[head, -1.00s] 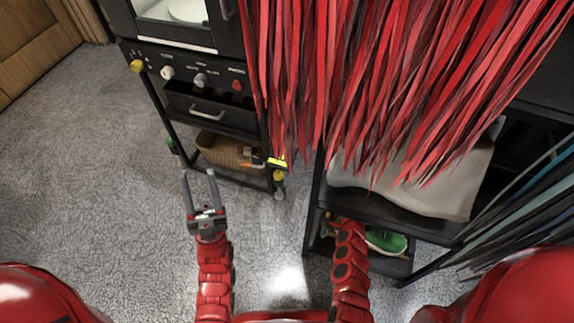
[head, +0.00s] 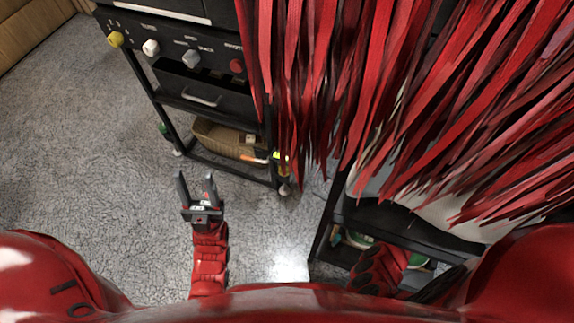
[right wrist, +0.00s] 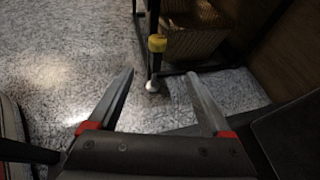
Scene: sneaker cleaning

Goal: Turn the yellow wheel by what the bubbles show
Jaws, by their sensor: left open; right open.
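A yellow knob (head: 115,39), which looks like the yellow wheel, sits at the left end of the black cabinet's control panel (head: 180,48), with small marks above it. My left gripper (head: 196,175) is open and empty over the carpet, well below the knob in the picture and apart from it. My right gripper (right wrist: 160,74) is open and empty in the right wrist view. In the head view I cannot make out its fingers. A yellow piece (right wrist: 157,43) on a cabinet leg shows beyond those fingers. No bubbles can be made out.
White (head: 150,47), grey (head: 191,58) and red (head: 236,65) knobs share the panel. A drawer (head: 205,92) and a wicker basket (head: 215,137) are below. Red hanging strips (head: 350,80) hide much of the right side. A black shelf (head: 400,218) stands there. Carpet at left is clear.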

